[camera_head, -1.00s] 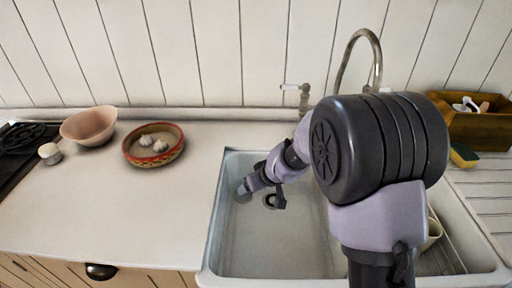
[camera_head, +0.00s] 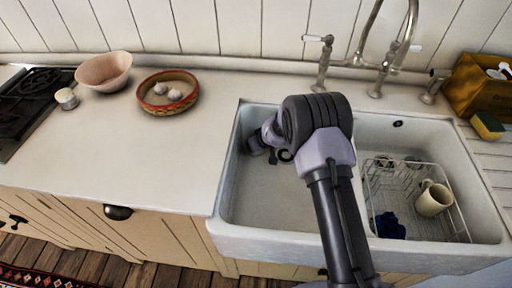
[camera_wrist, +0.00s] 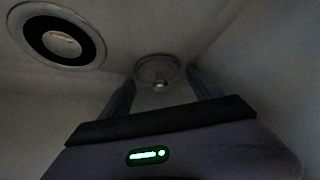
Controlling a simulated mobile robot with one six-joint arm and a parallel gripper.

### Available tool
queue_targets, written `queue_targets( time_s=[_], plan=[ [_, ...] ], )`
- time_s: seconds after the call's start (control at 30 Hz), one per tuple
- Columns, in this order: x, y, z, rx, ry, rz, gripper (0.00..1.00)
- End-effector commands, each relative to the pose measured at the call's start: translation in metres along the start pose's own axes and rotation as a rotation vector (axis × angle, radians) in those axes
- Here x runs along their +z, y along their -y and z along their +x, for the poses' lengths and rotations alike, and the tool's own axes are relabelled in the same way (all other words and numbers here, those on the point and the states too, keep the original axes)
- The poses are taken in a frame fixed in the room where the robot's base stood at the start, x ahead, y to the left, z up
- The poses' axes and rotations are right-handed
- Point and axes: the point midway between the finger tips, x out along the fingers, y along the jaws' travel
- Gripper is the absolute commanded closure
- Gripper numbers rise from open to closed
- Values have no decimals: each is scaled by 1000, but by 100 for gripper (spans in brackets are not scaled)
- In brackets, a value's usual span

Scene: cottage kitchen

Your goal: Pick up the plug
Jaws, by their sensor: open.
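The plug (camera_wrist: 157,70) looks like a pale grey disc with a small shiny knob. It lies on the sink floor in the wrist view, ahead of and between my fingertips. My gripper (camera_wrist: 160,78) is open, with one dark finger on each side of the plug; I cannot tell whether either touches it. In the head view my gripper (camera_head: 258,146) is low in the back left of the white sink (camera_head: 270,205). My arm and gripper hide the plug there.
The dark-ringed drain (camera_wrist: 58,38) is left of the plug, partly visible in the head view (camera_head: 286,155). Sink walls stand close by. A wire rack (camera_head: 405,175) with a cream mug (camera_head: 433,199) fills the right basin. The tap (camera_head: 380,60) stands behind.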

Motion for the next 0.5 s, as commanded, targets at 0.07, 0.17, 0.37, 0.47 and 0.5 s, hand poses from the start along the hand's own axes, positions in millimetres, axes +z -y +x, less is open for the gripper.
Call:
queue_targets(
  time_s=[0.07, 0.17, 0.37, 0.47, 0.5],
  plan=[
    [-1, 0, 1, 0, -1, 0, 27],
    [0, 0, 1, 0, -1, 0, 27],
    [0, 0, 1, 0, -1, 0, 60],
    [0, 0, 1, 0, -1, 0, 79],
    [0, 0, 1, 0, -1, 0, 79]
  ],
)
